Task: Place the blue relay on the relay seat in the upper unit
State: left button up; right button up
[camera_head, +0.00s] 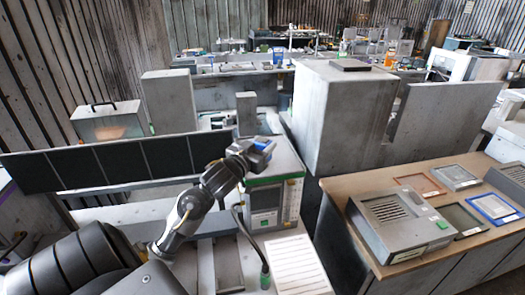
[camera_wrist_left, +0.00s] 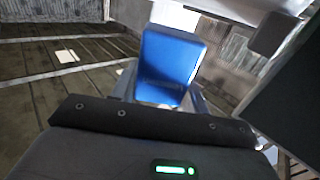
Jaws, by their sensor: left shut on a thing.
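The blue relay (camera_wrist_left: 168,62) fills the middle of the left wrist view, between the two fingers of my left gripper (camera_wrist_left: 162,92). My left gripper is shut on it. In the head view my left gripper (camera_head: 252,153) is near the middle, with a small blue patch of the relay (camera_head: 262,144) at its tip. It appears in front of or above a light box with green trim (camera_head: 284,160). I cannot tell the gap between them. I cannot clearly pick out the upper unit or its relay seat. My right gripper is not in view.
A tall grey cabinet (camera_head: 340,112) stands behind and right of the gripper. A row of dark panels (camera_head: 110,162) lies to the left. On the right, a wooden-topped bench (camera_head: 345,190) holds a grey vented housing (camera_head: 392,222) and several flat frames. A white lined sheet (camera_head: 297,262) lies in front.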

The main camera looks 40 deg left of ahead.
pick_arm(q)
jog(key=shift+f, duration=0.9)
jog(key=shift+d, duration=0.1)
jog(key=shift+f, duration=0.15)
jog(key=o, duration=1.2)
jog(key=shift+c, duration=0.2)
jog(key=s+d+p, duration=0.1)
jog(key=s+d, duration=0.1)
jog(key=s, duration=0.9)
jog(key=shift+s, duration=0.4)
